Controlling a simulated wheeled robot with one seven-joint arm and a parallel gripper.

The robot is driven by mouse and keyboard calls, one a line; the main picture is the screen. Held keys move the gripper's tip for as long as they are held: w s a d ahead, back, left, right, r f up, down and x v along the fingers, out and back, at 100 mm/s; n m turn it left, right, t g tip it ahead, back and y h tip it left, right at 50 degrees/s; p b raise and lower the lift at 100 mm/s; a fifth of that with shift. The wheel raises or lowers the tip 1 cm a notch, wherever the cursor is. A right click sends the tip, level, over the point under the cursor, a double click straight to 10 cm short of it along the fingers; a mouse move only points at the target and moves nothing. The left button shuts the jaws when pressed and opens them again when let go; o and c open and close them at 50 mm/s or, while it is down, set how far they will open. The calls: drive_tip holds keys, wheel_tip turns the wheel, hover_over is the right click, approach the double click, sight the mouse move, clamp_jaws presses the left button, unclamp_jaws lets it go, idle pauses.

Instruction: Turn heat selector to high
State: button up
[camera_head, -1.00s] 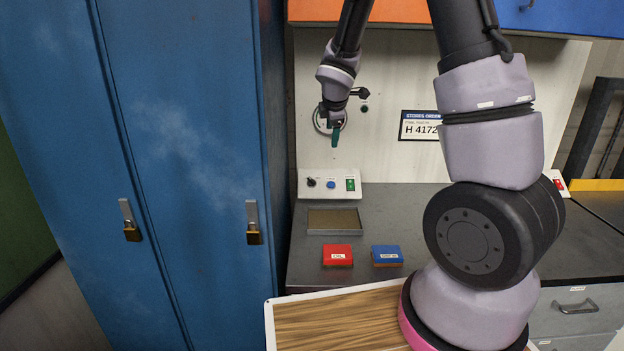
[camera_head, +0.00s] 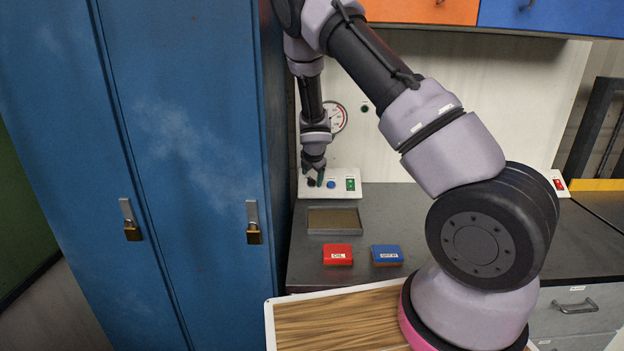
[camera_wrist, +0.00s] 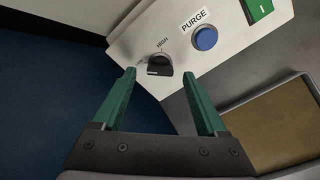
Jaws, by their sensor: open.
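The heat selector (camera_wrist: 158,65) is a black rotary knob on a pale control panel (camera_wrist: 125,40), with a "HIGH" label above it in the wrist view. The knob's pale mark is at its lower left side, away from that label. My gripper (camera_wrist: 164,84) is open, with its two green fingers apart and nothing between them. The knob lies just beyond the fingertips, roughly between them in the picture. In the head view my gripper (camera_head: 316,182) is at the panel's left part and hides most of the knob.
A blue PURGE button (camera_wrist: 205,38) is right of the knob, with a green switch (camera_wrist: 258,9) beyond it. A shallow tray (camera_head: 335,233) lies in front of the panel. Red (camera_head: 338,254) and blue (camera_head: 387,255) boxes are nearer. A blue locker (camera_head: 200,160) stands close on the left.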

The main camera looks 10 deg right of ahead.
drive_tip(key=shift+x, duration=0.85)
clamp_jaws()
